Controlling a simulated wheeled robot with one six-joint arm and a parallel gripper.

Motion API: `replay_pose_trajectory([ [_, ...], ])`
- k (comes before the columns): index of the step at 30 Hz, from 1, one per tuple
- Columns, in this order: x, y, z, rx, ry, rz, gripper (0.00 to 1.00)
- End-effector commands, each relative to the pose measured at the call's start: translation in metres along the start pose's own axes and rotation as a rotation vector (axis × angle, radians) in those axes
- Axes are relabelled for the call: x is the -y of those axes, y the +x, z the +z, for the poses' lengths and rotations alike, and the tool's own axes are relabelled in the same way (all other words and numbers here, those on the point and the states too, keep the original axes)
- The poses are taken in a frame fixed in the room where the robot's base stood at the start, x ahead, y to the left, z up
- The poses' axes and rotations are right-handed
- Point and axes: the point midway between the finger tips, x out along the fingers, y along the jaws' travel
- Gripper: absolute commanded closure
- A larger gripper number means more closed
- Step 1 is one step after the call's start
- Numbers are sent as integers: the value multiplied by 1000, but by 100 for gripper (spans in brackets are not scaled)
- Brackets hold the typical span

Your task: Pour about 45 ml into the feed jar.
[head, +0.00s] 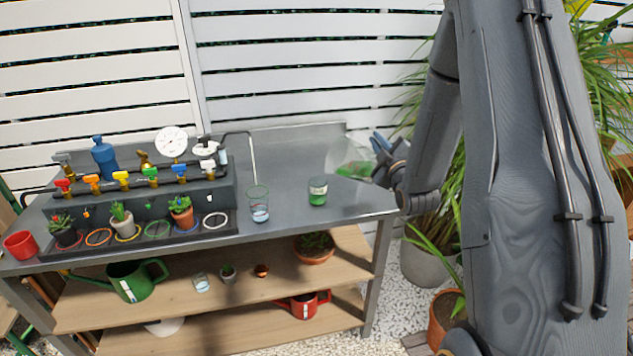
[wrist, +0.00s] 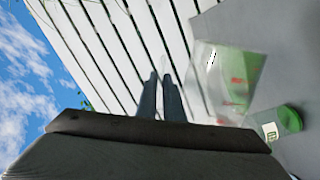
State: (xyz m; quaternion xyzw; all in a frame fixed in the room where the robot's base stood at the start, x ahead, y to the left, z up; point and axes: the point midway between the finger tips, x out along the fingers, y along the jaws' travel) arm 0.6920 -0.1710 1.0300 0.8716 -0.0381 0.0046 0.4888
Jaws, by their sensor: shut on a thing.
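My gripper (head: 383,148) is at the right end of the metal bench, shut on a clear vessel (head: 345,155) with red marks and green content. The vessel is strongly tilted, its mouth toward the left, above the bench top. In the wrist view my fingers (wrist: 162,100) are close together, and the vessel (wrist: 228,75) is to their right; the exact grip point is hard to see. A small labelled jar (head: 317,188), apparently the feed jar, stands upright left of the vessel and shows green. It also shows in the wrist view (wrist: 288,121). No stream is discernible.
A clear glass (head: 259,208) with a little liquid stands left of the jar, near a thin bent spout. A rack of coloured valves (head: 122,180) and potted plants fills the bench's left. A white slatted fence (head: 290,60) is behind. The bench's front right is clear.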

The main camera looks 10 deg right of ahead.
Motion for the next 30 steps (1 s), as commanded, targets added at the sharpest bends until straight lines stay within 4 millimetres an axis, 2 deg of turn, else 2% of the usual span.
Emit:
replay_pose_trajectory([
  [30, -6, 1, -16, -7, -89, 5, 100],
])
